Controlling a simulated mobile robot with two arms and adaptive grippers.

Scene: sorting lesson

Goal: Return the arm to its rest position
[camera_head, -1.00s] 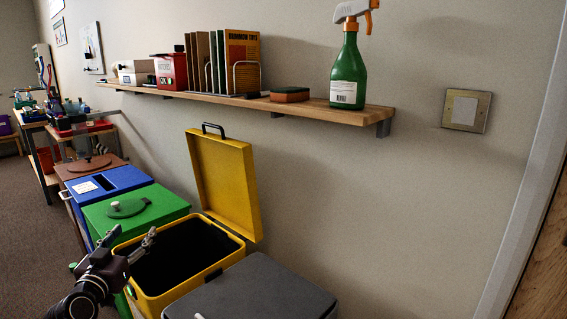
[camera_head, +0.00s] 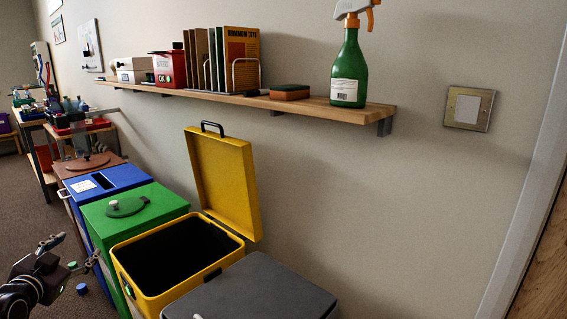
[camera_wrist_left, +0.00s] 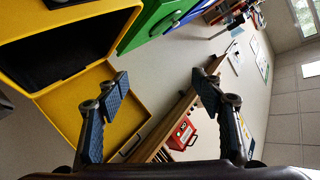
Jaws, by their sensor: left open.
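My left gripper (camera_head: 74,250) is at the lower left of the head view, in front of the green bin and left of the open yellow bin. It is open, and nothing shows between its fingers. The left wrist view shows the two fingers spread apart (camera_wrist_left: 162,92), with the shelf and wall behind the gap. The yellow bin (camera_head: 128,281) stands with its lid (camera_head: 222,180) raised against the wall; its inside is dark. My right gripper is not in view.
A green bin (camera_head: 150,203), a blue bin (camera_head: 125,178) and a dark grey bin (camera_head: 255,290) stand beside the yellow one. A wall shelf (camera_head: 335,110) above holds a spray bottle (camera_head: 347,70), a sponge (camera_head: 290,91) and folders.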

